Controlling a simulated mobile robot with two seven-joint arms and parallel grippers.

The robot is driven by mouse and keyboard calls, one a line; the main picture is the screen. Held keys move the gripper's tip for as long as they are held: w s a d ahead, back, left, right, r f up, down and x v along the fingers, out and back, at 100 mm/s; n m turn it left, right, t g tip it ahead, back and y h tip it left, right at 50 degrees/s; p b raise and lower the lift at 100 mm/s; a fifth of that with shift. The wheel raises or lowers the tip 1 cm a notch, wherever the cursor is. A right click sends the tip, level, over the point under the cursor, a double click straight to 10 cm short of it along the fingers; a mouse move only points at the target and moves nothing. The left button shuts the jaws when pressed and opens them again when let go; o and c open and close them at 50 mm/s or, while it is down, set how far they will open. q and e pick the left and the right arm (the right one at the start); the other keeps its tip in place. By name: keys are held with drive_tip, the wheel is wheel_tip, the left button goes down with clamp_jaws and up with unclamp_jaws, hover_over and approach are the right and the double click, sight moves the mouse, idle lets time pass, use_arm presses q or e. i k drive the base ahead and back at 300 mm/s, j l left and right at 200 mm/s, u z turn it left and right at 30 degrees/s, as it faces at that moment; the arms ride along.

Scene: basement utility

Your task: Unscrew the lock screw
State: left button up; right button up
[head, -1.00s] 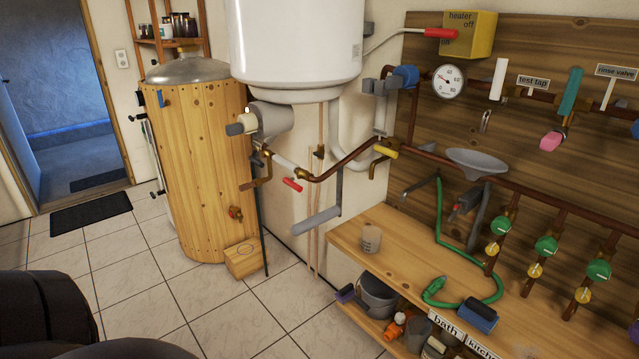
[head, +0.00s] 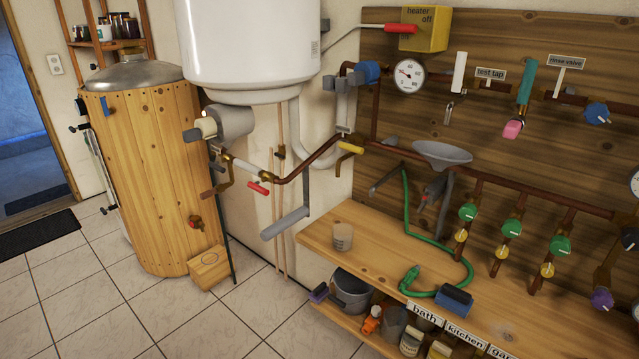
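I cannot tell which part is the lock screw; the fittings are small at this distance. The board on the right carries copper pipes with several green-handled valves (head: 511,228), each with a yellow knob (head: 502,251) below it. A purple knob (head: 601,299) sits at the right edge. A blue knob (head: 597,113) is at the upper right, near the rinse valve sign (head: 567,62). A yellow handle (head: 350,147) and a red handle (head: 258,188) are on the pipe under the white heater (head: 250,50). Neither gripper shows.
A wooden bench (head: 385,262) holds a beaker (head: 341,236), a green hose (head: 408,225) and a blue block (head: 454,299). Its lower shelf holds a bucket (head: 352,291) and bottles. A wood-clad tank (head: 145,180) stands left. The tiled floor (head: 90,300) in front is clear.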

sight(601, 301)
drive_tip(key=z, duration=1.55)
